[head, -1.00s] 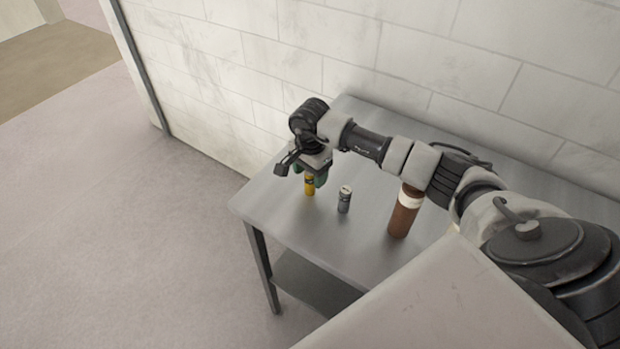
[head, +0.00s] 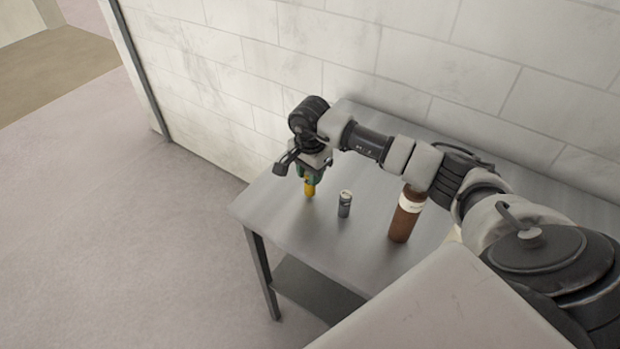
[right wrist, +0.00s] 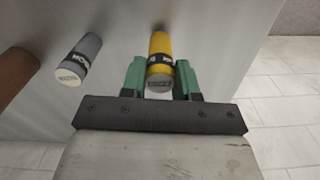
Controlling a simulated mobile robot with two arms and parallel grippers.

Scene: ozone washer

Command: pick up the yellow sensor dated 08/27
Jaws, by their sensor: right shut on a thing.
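The yellow sensor (head: 309,189) is a small cylinder at the left part of the grey table. My right gripper (head: 311,176) is above it with its green fingers shut around its upper part. In the right wrist view the yellow sensor (right wrist: 160,62) sits between the two green fingers (right wrist: 160,78), with a dark label band and a grey end facing the camera. The date on it is too small to read. The sensor looks upright; I cannot tell whether it still touches the table. My left gripper is not in view.
A grey sensor (head: 344,204) stands just right of the yellow one, also in the wrist view (right wrist: 78,60). A brown bottle (head: 405,218) with a white label stands farther right. The metal table (head: 285,228) is against a block wall (head: 300,50). Its front left is clear.

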